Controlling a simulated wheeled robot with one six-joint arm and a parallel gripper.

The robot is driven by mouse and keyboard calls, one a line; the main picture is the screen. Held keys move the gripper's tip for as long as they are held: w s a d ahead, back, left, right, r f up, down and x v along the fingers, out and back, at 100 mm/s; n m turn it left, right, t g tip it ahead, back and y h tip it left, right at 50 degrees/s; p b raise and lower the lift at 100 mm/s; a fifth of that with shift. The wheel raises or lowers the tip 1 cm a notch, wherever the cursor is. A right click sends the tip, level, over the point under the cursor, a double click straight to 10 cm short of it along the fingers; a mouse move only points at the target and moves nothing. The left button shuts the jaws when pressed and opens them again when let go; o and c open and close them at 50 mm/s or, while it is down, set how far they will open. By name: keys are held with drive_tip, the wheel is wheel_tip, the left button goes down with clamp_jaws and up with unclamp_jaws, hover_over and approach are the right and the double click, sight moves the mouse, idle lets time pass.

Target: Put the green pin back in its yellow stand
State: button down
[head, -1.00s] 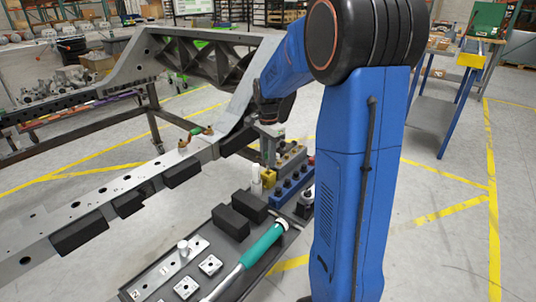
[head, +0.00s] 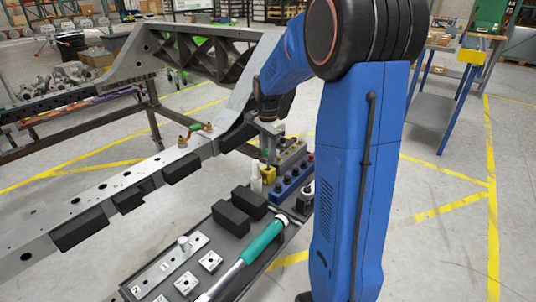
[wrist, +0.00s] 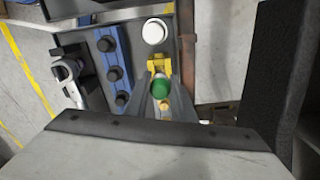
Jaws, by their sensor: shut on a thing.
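The green pin (wrist: 160,88) shows end-on in the wrist view, as a round green head between the two grey fingers of my gripper (wrist: 162,100). My gripper is shut on it. The yellow stand (wrist: 158,65) is right beside the pin's head in the wrist view, and the fingers partly cover it. In the head view the yellow stand (head: 267,172) sits in the dark tray, just below my gripper (head: 269,158). The pin's lower end is hidden, so I cannot tell whether it is inside the stand.
A white bottle (head: 256,180) stands close beside the stand. A blue rack with black knobs (head: 292,184) lies to the right. The grey chassis rail (head: 130,180) runs along the left.

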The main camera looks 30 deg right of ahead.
sight(268, 166)
drive_tip(key=shift+f, duration=1.9)
idle(0.4)
